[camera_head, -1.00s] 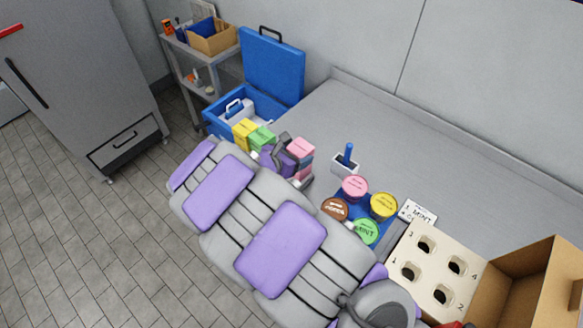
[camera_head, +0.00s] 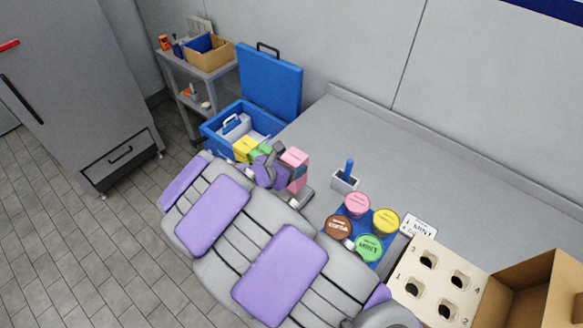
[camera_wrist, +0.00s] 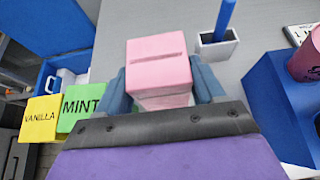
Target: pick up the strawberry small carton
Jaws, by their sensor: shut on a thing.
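The pink carton (camera_head: 295,158), taken as the strawberry small carton by its colour, stands at the left part of the counter; no label on it is readable. In the wrist view the pink carton (camera_wrist: 160,62) sits between both fingers of my gripper (camera_wrist: 170,88). My gripper is shut on it. The lower part of the carton is hidden by my gripper. The green MINT carton (camera_wrist: 80,106) and the yellow VANILLA carton (camera_wrist: 41,118) stand to its left, apart from it. In the head view my arm hides much of the gripper.
A blue cooler (camera_head: 216,124) with its lid up stands behind the cartons. A white holder with a blue handle (camera_head: 345,178) is to the right. Several round tubs (camera_head: 358,206), a white board with numbered holes (camera_head: 408,270) and a cardboard box (camera_head: 520,290) lie further right. The rear counter is clear.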

